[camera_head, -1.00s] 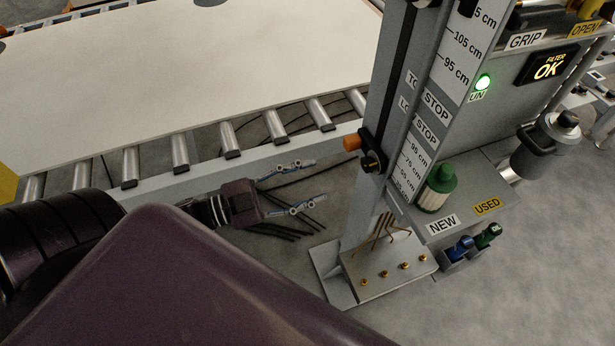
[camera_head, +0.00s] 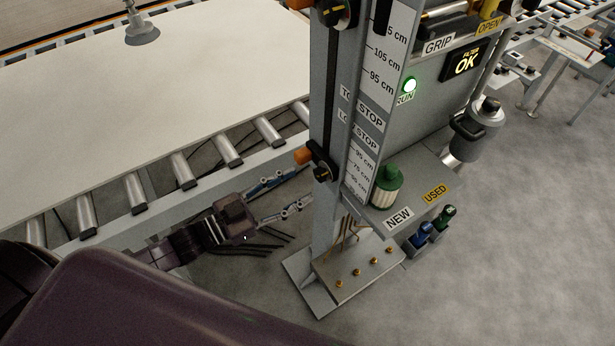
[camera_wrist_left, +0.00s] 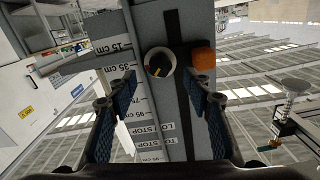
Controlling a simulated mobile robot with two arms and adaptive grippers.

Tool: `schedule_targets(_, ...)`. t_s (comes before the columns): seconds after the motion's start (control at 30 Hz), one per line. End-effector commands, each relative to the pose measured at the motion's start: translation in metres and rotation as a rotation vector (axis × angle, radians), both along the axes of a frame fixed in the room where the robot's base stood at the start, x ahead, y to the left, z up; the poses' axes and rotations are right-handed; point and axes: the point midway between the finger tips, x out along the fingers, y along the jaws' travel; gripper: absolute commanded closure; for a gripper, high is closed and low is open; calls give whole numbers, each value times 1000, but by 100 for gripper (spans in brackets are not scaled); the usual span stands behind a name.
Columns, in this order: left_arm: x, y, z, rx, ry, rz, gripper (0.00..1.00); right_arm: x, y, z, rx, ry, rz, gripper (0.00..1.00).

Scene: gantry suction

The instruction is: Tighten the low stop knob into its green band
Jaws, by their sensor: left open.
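The low stop (camera_head: 320,172) sits on the grey post's dark slot, below the LOW STOP label, with an orange block (camera_head: 303,156) at its left. In the left wrist view its round black knob (camera_wrist_left: 158,64) has a pale rim and a small yellow mark; the orange block (camera_wrist_left: 203,60) is beside it. I cannot make out a green band or a pointer reading. My left gripper (camera_head: 291,190) is open and empty, left of the post, fingers towards the stop. In the left wrist view the fingers (camera_wrist_left: 163,92) are apart, with the knob beyond the tips. My right gripper is out of view.
The post rises from a bolted base plate (camera_head: 358,272). A shelf (camera_head: 432,190) with a green-capped filter (camera_head: 387,186) juts out right of it. A roller conveyor (camera_head: 182,170) with a large pale board (camera_head: 200,80) lies behind my gripper. Another knob (camera_head: 336,12) sits higher up the post.

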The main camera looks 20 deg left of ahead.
Motion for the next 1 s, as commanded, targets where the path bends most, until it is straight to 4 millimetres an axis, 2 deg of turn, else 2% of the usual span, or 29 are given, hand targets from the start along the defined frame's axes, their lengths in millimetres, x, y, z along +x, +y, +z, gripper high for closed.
schedule_targets(0.1,15,-11,3,0,-3,1,54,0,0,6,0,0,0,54)
schedule_targets(0.3,30,-23,1,1,0,1,54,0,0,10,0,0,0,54)
schedule_targets(0.67,34,-27,0,2,0,0,54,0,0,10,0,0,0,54)
schedule_targets(1.0,34,-27,0,2,0,0,89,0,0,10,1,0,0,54)
